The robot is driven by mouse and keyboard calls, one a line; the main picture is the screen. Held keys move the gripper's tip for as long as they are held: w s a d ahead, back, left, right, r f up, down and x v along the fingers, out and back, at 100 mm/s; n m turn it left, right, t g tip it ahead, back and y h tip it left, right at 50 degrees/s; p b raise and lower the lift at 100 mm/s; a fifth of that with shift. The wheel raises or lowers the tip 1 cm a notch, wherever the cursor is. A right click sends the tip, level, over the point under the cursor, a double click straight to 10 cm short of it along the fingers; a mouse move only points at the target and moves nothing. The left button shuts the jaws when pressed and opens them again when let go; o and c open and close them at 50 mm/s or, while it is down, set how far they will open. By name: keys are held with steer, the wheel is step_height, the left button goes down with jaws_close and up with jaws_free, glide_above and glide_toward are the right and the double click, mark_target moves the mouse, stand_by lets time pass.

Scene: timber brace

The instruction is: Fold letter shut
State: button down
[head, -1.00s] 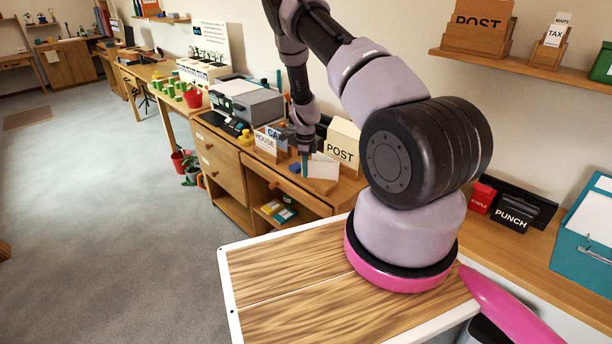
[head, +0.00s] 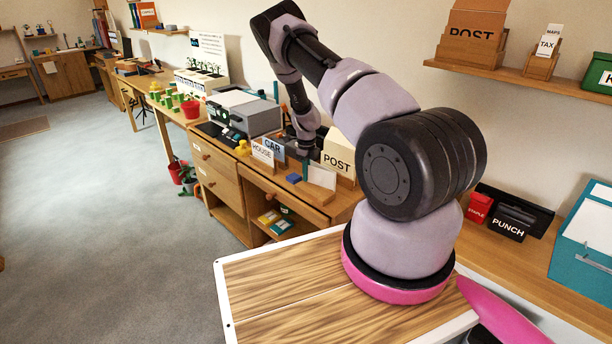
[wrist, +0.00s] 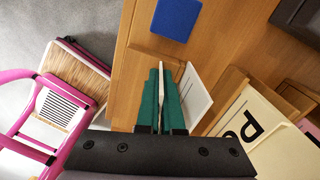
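The letter is a white sheet standing on a wooden base on the desk (head: 321,176). In the wrist view its white panel (wrist: 195,96) slants just right of my gripper. A thin white edge (wrist: 161,72), apparently another part of the letter, runs up between my fingers. My gripper (wrist: 162,95) has two teal fingers that sit close together on either side of this edge, with hardly any gap. In the head view the fingers are at the letter's left side, and the grip itself is too small to make out.
A blue block (wrist: 177,18) lies on the wood near the letter; it also shows in the head view (head: 293,178). The POST holder (head: 338,157) stands right behind. HOUSE (head: 262,153) and CAR (head: 273,147) cards stand to the left. A yellow duck-like item (head: 242,147) is farther left.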

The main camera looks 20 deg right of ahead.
steer(key=c, duration=1.1)
jaws_free()
steer(key=shift+o, duration=0.2)
steer(key=shift+r, duration=0.1)
step_height(320, 180, up, 11)
steer(key=shift+f, duration=0.2)
